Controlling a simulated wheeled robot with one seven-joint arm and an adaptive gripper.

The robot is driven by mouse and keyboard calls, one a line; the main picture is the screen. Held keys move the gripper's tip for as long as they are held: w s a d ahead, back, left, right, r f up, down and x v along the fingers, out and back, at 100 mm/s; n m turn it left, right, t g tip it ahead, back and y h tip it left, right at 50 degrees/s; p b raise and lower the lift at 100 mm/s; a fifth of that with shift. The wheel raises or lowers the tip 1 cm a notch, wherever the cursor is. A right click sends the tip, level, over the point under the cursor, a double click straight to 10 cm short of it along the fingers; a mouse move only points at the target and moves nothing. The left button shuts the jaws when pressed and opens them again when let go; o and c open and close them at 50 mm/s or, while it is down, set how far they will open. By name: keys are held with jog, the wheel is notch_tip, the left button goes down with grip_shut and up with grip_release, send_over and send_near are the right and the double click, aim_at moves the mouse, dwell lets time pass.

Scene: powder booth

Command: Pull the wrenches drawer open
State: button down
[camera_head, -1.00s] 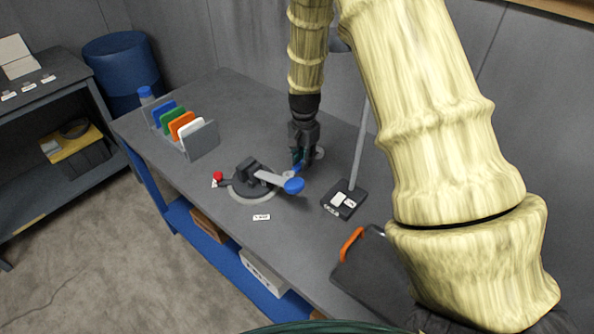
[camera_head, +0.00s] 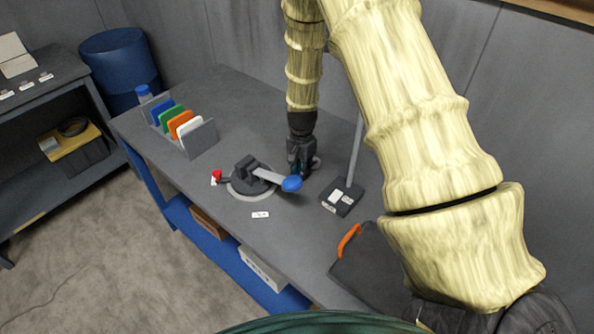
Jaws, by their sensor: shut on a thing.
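No drawer marked for wrenches can be made out in this view. My gripper (camera_head: 299,168) is at the middle of the grey workbench (camera_head: 240,100), pointing down. It is just behind the blue knob (camera_head: 291,184) of a lever on a dark round-based device (camera_head: 248,181). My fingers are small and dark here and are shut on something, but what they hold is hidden. I cannot tell whether they touch the lever.
A rack (camera_head: 203,138) with coloured panels stands at the back left. A dark stand base (camera_head: 342,196) with labels is right of my gripper. A dark case (camera_head: 368,262) with an orange handle lies at the front right. Boxes (camera_head: 263,268) sit on the blue lower shelf.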

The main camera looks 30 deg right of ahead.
jog(key=shift+f, duration=0.15)
jog(key=c, duration=1.3)
grip_release()
